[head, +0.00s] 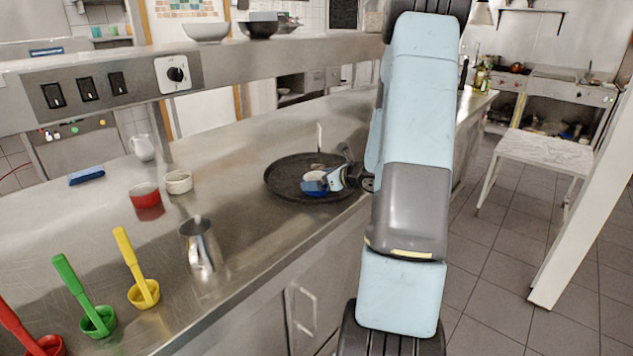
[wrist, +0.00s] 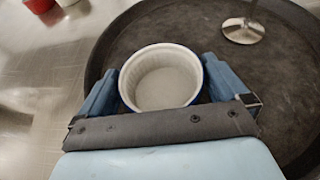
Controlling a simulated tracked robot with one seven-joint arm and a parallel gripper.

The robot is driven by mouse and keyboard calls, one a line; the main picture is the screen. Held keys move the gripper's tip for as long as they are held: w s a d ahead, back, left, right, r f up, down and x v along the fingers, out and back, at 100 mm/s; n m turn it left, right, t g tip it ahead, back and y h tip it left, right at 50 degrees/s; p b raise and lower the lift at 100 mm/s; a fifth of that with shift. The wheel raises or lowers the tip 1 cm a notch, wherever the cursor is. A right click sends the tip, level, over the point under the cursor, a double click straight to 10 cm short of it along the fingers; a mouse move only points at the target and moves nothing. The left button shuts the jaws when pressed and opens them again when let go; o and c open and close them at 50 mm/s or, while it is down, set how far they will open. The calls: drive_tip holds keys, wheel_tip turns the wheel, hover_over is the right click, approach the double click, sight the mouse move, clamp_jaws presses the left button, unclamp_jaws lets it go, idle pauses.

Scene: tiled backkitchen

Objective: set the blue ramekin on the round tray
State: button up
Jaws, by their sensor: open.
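The blue ramekin (head: 314,183) has a white inside and stands upright on the round dark tray (head: 283,189). In the wrist view the ramekin (wrist: 161,78) sits between the two fingers of my gripper (wrist: 158,88), over the tray's dark surface (wrist: 272,90). My gripper (head: 328,181) is open around the ramekin, low over the tray. I cannot tell whether either finger touches the ramekin. The side of the ramekin nearest my wrist is partly hidden by the gripper.
A metal-footed stand (wrist: 242,30) is on the tray beyond the ramekin. A red ramekin (head: 145,195), a white ramekin (head: 179,182) and a steel jug (head: 200,246) stand left of the tray. Colored ladles (head: 143,292) are at the front left. An overhead shelf (head: 280,52) runs behind.

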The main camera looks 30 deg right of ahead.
drive_tip(key=v, duration=1)
drive_tip(key=shift+s, duration=0.1)
drive_tip(key=shift+s+d+r, duration=0.1)
drive_tip(key=shift+s+r, duration=0.1)
drive_tip(key=shift+s, duration=0.2)
drive_tip(key=s+a+r+n+g+y, duration=0.1)
drive_tip(key=s+a+r+n+g, duration=0.2)
drive_tip(key=a+n, duration=0.3)
drive_tip(key=s+a+r+n+g, duration=0.25)
drive_tip(key=a+r+n, duration=0.2)
drive_tip(key=a, duration=0.35)
drive_tip(key=s+a+r+n+g+y, duration=0.1)
drive_tip(key=s+a+r+n+g, duration=0.15)
drive_tip(key=a+n, duration=0.45)
drive_tip(key=s+a+r+n+h, duration=0.2)
drive_tip(key=s+r+n+h, duration=0.1)
drive_tip(key=s+n, duration=0.4)
drive_tip(key=s+a+r+n+t+h, duration=0.1)
drive_tip(key=s+r+n+h, duration=0.3)
drive_tip(key=s, duration=0.4)
drive_tip(key=a+r+n, duration=0.1)
drive_tip(key=n, duration=0.1)
drive_tip(key=shift+r+n, duration=0.2)
drive_tip(key=shift+n, duration=0.15)
